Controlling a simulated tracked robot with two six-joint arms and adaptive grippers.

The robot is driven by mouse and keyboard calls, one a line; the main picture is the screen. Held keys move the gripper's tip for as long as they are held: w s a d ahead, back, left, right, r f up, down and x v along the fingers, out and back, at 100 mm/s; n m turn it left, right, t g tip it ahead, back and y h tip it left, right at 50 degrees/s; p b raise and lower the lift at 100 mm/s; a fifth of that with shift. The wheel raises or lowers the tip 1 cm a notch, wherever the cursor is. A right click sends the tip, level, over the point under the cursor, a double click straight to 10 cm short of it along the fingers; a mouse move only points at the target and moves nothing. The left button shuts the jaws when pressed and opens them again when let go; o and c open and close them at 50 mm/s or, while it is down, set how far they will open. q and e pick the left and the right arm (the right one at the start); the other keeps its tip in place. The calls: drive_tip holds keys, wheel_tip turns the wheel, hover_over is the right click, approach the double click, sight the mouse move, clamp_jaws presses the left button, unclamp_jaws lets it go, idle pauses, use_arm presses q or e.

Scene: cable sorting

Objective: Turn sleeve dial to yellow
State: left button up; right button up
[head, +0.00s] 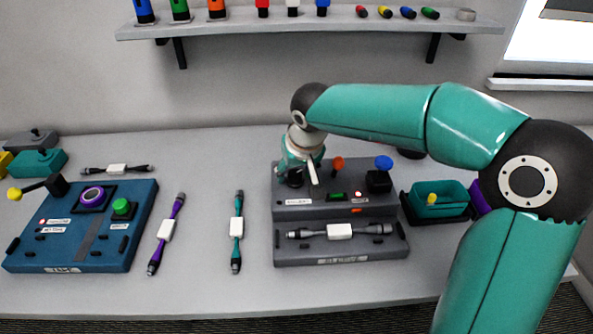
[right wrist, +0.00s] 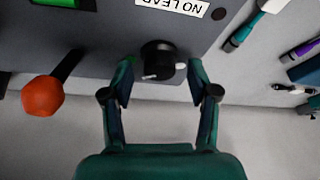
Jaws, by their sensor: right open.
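A dark round dial (right wrist: 158,58) with small pale marks on its near side stands on the grey test box in the right wrist view. I take it for the sleeve dial; no yellow mark shows by it. My right gripper (right wrist: 160,82) is open, with one finger on each side of the dial and a gap to each. In the head view my right gripper (head: 302,170) points down over the left part of the grey box (head: 340,262) and partly hides the dial. My left gripper is not in view.
A teal cable (head: 237,232), a purple cable (head: 166,234) and a blue box (head: 60,240) are left. A teal bin (head: 440,203) is right.

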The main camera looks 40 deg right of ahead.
drive_tip(key=shift+f, duration=0.15)
drive_tip(key=shift+c, duration=0.3)
clamp_jaws()
drive_tip(key=shift+d+n, duration=0.1)
drive_tip(key=shift+n, duration=0.3)
drive_tip(key=n+y+p, duration=0.1)
drive_tip(key=n, duration=0.1)
drive_tip(key=shift+d+n, duration=0.1)
drive_tip(key=shift+n, duration=0.2)
drive_tip(key=n+y+p, duration=0.1)
drive_tip(key=n, duration=0.1)
drive_tip(key=shift+n, duration=0.4)
drive_tip(key=n+y, duration=0.1)
drive_tip(key=n, duration=0.1)
drive_tip(key=n+g+y, duration=0.1)
drive_tip(key=n, duration=0.2)
drive_tip(key=shift+d+n, duration=0.15)
drive_tip(key=shift+n, duration=0.15)
